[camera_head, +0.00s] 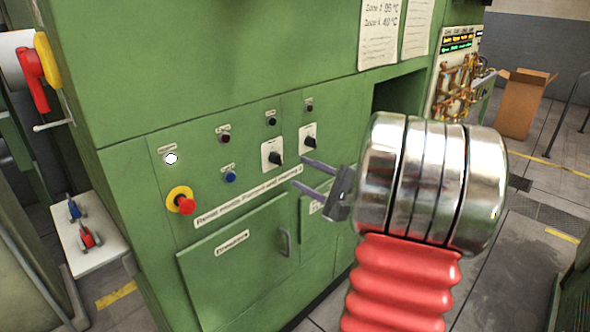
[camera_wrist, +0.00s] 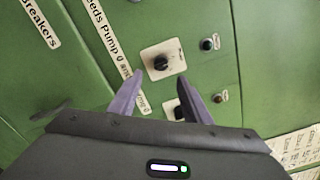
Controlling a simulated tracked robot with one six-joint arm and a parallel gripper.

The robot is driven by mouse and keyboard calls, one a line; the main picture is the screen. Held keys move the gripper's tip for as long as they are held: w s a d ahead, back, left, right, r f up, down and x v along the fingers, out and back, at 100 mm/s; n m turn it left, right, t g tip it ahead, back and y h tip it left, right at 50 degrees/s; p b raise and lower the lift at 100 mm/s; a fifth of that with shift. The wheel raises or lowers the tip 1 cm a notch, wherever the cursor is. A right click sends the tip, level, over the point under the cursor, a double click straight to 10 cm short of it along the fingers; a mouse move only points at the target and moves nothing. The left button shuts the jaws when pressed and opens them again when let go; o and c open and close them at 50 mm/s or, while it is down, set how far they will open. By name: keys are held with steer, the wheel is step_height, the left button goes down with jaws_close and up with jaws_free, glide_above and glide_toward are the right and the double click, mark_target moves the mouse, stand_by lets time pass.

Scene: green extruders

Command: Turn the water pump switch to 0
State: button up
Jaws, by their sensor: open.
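Two black rotary switches on white plates sit on the green panel, a left one (camera_head: 275,158) and a right one (camera_head: 308,142). I cannot read which is the water pump switch. In the wrist view the left switch (camera_wrist: 162,63) shows just beyond my fingertips, its plate clear. The right switch (camera_wrist: 179,112) is partly hidden behind a finger. My gripper (camera_head: 302,174) is open and empty, with two purple fingers pointing at the panel, below the right switch in the head view. It also shows in the wrist view (camera_wrist: 160,76). I see no contact with either switch.
A red emergency button (camera_head: 186,205) on a yellow ring and several small buttons share the panel. A breakers door (camera_head: 236,260) with a handle (camera_head: 285,242) lies below. A cardboard box (camera_head: 525,103) stands far right. Floor is free at right.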

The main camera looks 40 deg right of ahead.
steer(key=shift+s, duration=2.35)
